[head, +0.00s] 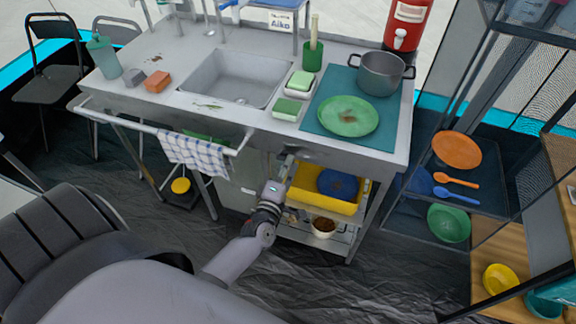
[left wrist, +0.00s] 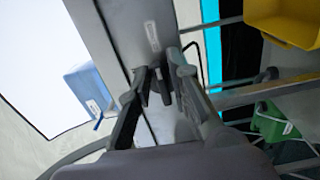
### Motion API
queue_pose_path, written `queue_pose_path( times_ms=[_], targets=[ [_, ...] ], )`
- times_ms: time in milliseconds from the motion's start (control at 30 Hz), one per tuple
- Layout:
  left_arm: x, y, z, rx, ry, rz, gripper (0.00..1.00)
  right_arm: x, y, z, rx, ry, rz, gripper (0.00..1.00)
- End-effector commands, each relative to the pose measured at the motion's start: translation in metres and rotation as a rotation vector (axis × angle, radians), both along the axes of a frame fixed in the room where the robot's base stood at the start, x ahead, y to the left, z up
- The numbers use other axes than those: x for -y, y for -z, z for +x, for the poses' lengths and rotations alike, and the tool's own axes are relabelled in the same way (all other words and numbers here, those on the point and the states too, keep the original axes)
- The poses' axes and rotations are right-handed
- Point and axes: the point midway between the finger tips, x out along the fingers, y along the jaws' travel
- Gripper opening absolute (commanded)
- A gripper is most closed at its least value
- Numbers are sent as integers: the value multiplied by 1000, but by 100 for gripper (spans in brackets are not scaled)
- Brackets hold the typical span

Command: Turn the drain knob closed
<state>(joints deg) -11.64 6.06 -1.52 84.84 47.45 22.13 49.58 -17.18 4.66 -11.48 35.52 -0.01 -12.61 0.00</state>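The steel sink (head: 235,78) is set into the counter, with its basin empty. I cannot make out the drain knob in either view; my left gripper covers part of the space under the counter's front edge. My left gripper (head: 284,168) is just below that edge, right of the hanging towel, in the head view. In the left wrist view my left gripper (left wrist: 158,72) points at a grey metal surface (left wrist: 142,30), with a gap between its fingertips. A dark piece shows between the fingers, and I cannot tell what it is. My right gripper is not in view.
A checked towel (head: 194,152) hangs on a rail left of my arm. A yellow bin (head: 325,202) and a bowl (head: 323,226) stand on shelves to the right. A green plate (head: 346,116) and a pot (head: 381,72) stand on the counter.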

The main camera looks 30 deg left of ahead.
Motion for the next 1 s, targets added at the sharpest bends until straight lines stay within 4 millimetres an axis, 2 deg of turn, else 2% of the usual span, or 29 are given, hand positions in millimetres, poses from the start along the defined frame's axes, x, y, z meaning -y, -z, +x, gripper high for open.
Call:
queue_pose_path(
  times_ms=[133, 467, 567, 1000],
  targets=[
    [0, 0, 0, 0, 0, -1, 29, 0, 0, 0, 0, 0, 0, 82],
    [1, 0, -4, 0, -1, -2, 29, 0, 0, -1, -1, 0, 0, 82],
    [3, 1, -15, -1, 0, -2, 29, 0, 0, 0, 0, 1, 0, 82],
    [24, 1, -99, -2, 0, -1, 29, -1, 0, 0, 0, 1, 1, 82]
  ],
)
